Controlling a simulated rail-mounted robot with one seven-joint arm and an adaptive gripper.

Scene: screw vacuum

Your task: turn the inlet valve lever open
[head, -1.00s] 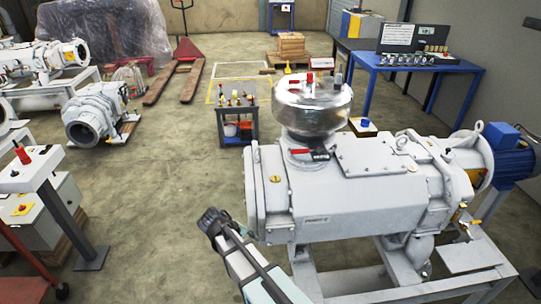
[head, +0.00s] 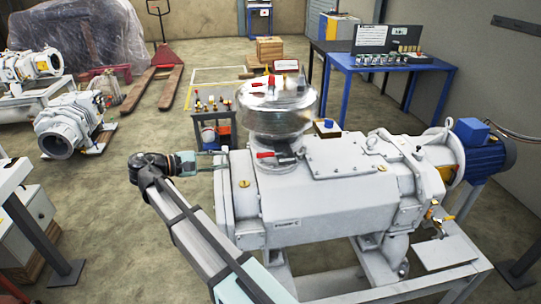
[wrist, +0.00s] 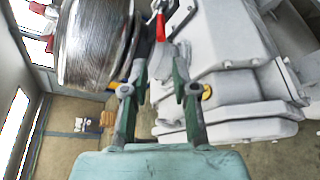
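The pump (head: 310,205) is a large pale grey machine with a shiny metal dome (head: 270,110) on its inlet neck. A red-handled lever (head: 265,155) sits at the neck just below the dome; it looks like the inlet valve lever. A red handle also shows in the wrist view (wrist: 160,27), beyond the gap between my fingers and beside the dome (wrist: 90,45). My gripper (head: 222,160) is left of the lever in the head view, pointing right towards it. In the wrist view my gripper (wrist: 159,65) is open, its fingers apart with nothing between them.
Another red lever (head: 265,80) is on top of the dome. A small tool cart (head: 215,128) stands behind the pump's left end. A blue table (head: 390,68) with a case stands at the back right.

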